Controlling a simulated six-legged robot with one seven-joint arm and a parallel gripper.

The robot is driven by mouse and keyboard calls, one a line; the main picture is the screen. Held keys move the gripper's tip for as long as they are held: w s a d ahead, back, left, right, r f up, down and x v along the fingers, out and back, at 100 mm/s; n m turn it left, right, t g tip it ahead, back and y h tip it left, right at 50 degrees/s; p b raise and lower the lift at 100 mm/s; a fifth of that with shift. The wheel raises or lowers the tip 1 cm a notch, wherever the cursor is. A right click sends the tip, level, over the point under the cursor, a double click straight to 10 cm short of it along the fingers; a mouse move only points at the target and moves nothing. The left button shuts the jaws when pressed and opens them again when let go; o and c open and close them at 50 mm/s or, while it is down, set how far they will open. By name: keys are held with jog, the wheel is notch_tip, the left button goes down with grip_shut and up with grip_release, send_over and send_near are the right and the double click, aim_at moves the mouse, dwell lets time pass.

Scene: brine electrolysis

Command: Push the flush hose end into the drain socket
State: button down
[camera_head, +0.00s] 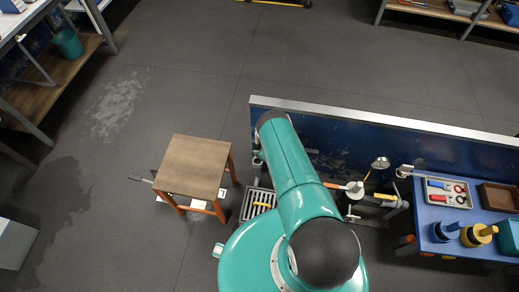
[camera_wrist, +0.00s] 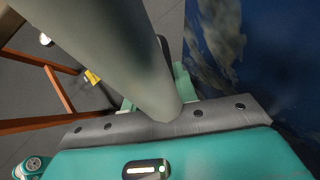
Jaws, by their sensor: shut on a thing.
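In the wrist view, my gripper (camera_wrist: 157,92) is shut on a thick grey-green tube, apparently the flush hose end (camera_wrist: 110,50). The tube slants across the picture and covers much of the fingers and what lies beyond them. In the head view my own teal arm hides the gripper and the hose end. I cannot make out the drain socket for certain in either view. A grey floor grate (camera_head: 247,210) with a yellow piece (camera_head: 262,205) on it lies just left of my arm.
A wooden stool (camera_head: 195,165) stands left of the grate; its orange legs show close by in the wrist view. A blue panel (camera_head: 430,155) runs behind my arm to the right. Pipework with a yellow handle (camera_head: 385,197) and a blue bench (camera_head: 440,222) are at right.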

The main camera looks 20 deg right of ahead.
jog(key=shift+f, duration=2.6)
jog(key=shift+f, duration=0.6)
jog(key=shift+s, duration=0.1)
jog(key=shift+s+f, duration=0.15)
jog(key=shift+f, duration=0.45)
jog(key=shift+w+r, duration=0.2)
dwell(1.2)
dwell(0.8)
jog(key=c, duration=1)
grip_release()
